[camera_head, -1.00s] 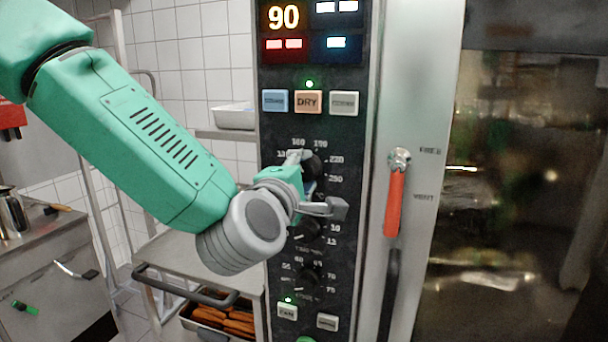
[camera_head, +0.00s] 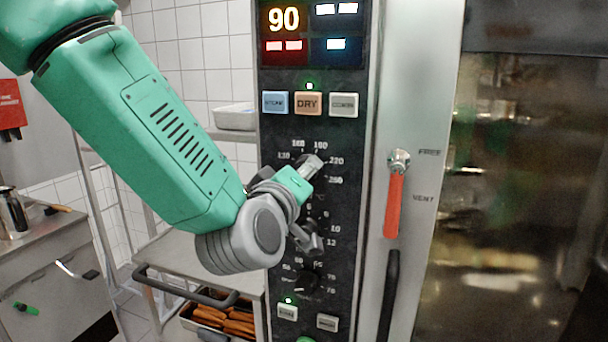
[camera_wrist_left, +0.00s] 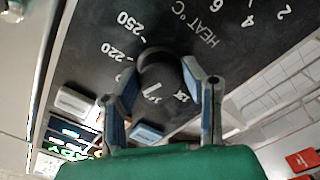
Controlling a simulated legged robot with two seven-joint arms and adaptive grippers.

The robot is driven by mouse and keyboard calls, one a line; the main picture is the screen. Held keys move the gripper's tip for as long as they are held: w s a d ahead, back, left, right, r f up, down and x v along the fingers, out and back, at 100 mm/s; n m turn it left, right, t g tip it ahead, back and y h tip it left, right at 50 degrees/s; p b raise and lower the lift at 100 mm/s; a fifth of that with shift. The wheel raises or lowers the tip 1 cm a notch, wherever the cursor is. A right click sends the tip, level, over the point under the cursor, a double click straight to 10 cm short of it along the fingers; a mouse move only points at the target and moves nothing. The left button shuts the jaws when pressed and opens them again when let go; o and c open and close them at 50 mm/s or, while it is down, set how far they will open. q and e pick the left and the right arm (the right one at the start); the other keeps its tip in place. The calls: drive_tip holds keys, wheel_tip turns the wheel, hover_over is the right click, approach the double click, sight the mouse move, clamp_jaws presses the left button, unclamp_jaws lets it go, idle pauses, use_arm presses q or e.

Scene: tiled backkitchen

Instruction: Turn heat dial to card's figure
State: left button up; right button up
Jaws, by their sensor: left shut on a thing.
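The black heat dial (camera_wrist_left: 158,68) is between the two fingers of my left gripper (camera_wrist_left: 164,98) in the left wrist view. The gripper is shut on it, one finger on each side. White figures 250 and 220 and the words HEAT °C are printed around it. A white mark shows by the dial's lower edge; I cannot tell which figure the dial points to. In the head view my left gripper (camera_head: 311,203) is at the black control panel (camera_head: 272,195) and hides most of the dial. No card is readable in these frames. My right gripper is not in view.
A display (camera_head: 284,18) above reads 90. Buttons, DRY (camera_head: 308,103) among them, lie below it. Another dial (camera_head: 308,280) is lower on the panel. A red-handled lever (camera_head: 395,200) hangs at the right, near the glass oven door (camera_head: 530,200). A cart (camera_head: 185,262) stands left.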

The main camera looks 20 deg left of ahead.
use_arm(q)
drive_tip(key=shift+s+f+m, duration=0.1)
drive_tip(key=shift+f+m, duration=0.3)
drive_tip(key=shift+m, duration=0.2)
drive_tip(key=o, duration=1.1)
drive_tip(key=shift+o, duration=0.2)
drive_tip(key=shift+w, duration=0.2)
drive_tip(key=shift+d+r, duration=0.1)
drive_tip(key=s, duration=0.7)
drive_tip(key=shift+s, duration=0.15)
